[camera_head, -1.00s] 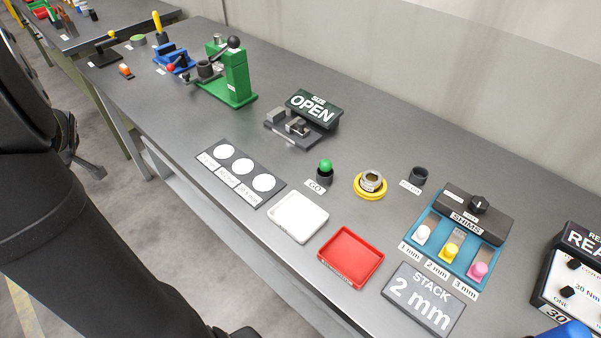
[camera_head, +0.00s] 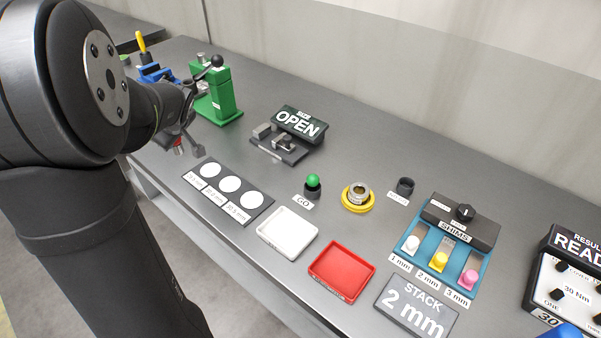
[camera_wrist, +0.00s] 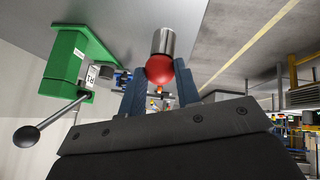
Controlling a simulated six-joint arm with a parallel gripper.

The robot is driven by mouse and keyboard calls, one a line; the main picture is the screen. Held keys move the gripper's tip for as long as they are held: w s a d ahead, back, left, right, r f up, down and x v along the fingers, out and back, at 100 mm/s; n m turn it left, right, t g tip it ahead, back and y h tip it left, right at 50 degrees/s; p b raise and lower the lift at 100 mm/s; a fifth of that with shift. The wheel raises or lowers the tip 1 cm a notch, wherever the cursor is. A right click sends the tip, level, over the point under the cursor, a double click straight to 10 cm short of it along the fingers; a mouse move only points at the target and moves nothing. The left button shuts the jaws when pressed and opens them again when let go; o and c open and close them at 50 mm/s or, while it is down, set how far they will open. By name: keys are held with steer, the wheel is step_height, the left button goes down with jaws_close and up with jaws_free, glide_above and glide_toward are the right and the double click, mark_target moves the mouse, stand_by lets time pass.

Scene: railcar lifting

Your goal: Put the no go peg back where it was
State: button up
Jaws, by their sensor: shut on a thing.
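The no go peg has a red ball end (camera_wrist: 159,69) and a bare metal cylinder (camera_wrist: 163,42) in the wrist view. My gripper (camera_wrist: 160,88) is shut on the red ball, with the cylinder sticking out beyond the fingers. A black holder (camera_head: 405,186) with a small label stands empty at the right. The go peg, with a green ball (camera_head: 313,181), stands in its black holder (camera_head: 312,193) labelled GO.
A metal ring on a yellow base (camera_head: 357,198) stands between the two holders. The green press (camera_head: 218,97), an OPEN sign (camera_head: 299,124), white tray (camera_head: 288,231), red tray (camera_head: 341,271) and blue shim rack (camera_head: 420,252) surround them. The black plate with white discs (camera_head: 228,189) lies in front.

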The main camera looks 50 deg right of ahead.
steer(key=s+d+m+g+h, duration=0.35)
steer(key=s+d+m, duration=0.35)
steer(key=s+d, duration=1.9)
steer(key=s+d+r+m+g+h, duration=0.1)
steer(key=s+d+m, duration=0.15)
steer(key=s, duration=1.45)
steer(key=s+d+r+m+g+h, duration=0.15)
steer(key=s+m, duration=0.25)
steer(key=s, duration=1.3)
steer(key=shift+w+d+f, duration=0.85)
steer(key=shift+w+f, duration=0.85)
steer(key=shift+f, duration=0.25)
steer(key=shift+w+d+f, duration=0.85)
steer(key=shift+w+f, duration=0.9)
steer(key=shift+f, duration=0.25)
steer(key=shift+w+d+f, duration=0.85)
steer(key=shift+w+f, duration=0.85)
steer(key=shift+f, duration=0.25)
steer(key=o, duration=1)
steer(key=shift+f, duration=0.15)
